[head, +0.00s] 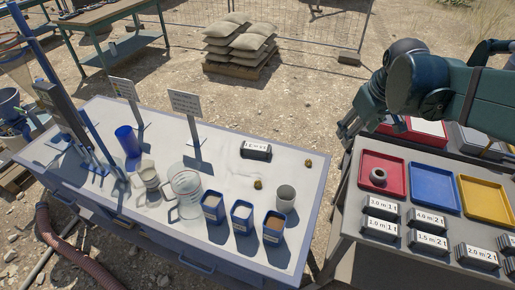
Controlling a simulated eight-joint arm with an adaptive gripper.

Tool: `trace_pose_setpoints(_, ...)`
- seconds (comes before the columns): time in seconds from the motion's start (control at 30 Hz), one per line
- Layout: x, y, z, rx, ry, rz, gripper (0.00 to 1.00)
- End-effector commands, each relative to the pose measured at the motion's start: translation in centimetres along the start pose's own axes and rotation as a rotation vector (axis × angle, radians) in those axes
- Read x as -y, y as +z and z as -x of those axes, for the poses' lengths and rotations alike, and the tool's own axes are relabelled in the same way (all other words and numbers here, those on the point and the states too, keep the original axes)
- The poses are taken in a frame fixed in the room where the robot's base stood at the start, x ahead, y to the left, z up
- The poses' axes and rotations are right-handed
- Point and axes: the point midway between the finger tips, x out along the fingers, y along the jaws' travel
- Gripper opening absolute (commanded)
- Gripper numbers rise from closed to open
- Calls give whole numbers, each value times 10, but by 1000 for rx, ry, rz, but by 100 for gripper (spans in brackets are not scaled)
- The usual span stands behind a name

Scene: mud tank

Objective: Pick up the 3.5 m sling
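Several dark blocks with white length labels stand on the grey table at the right. I read roughly 4.0 m on one block (429,219), 1.0 m on another (380,228), 1.5 m on a third (428,242) and 2.0 m on a fourth (477,257). The label of the block (382,206) at the back left is unclear. I cannot make out a 3.5 m label. Another labelled dark block (256,150) lies alone on the pale bench; its text is too small to read. My gripper (347,130) hangs above the gap between the tables, apart from the blocks; its finger opening is unclear.
Red (367,190), blue (434,207) and yellow (487,214) trays lie behind the blocks; the red one holds a grey ring (378,176). The pale bench (230,165) carries a clear jug (186,190), blue containers (242,217), a grey cup (285,198) and signs (187,103).

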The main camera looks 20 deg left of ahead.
Motion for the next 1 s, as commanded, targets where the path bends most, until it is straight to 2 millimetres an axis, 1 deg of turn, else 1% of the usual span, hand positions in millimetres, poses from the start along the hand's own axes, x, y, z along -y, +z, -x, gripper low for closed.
trace_pose_setpoints(0.03, 2, -11, -6, 5, -6, 21, 54)
trace_pose_setpoints(0.1, 4, -23, -13, 13, -15, 53, 54)
trace_pose_setpoints(0.27, 12, -52, -31, 32, -36, 126, 54)
trace_pose_setpoints(0.53, 28, -97, -67, 63, -71, 248, 54)
trace_pose_setpoints(0.77, 47, -133, -101, 88, -102, 352, 54)
trace_pose_setpoints(1.0, 71, -169, -140, 111, -135, 463, 54)
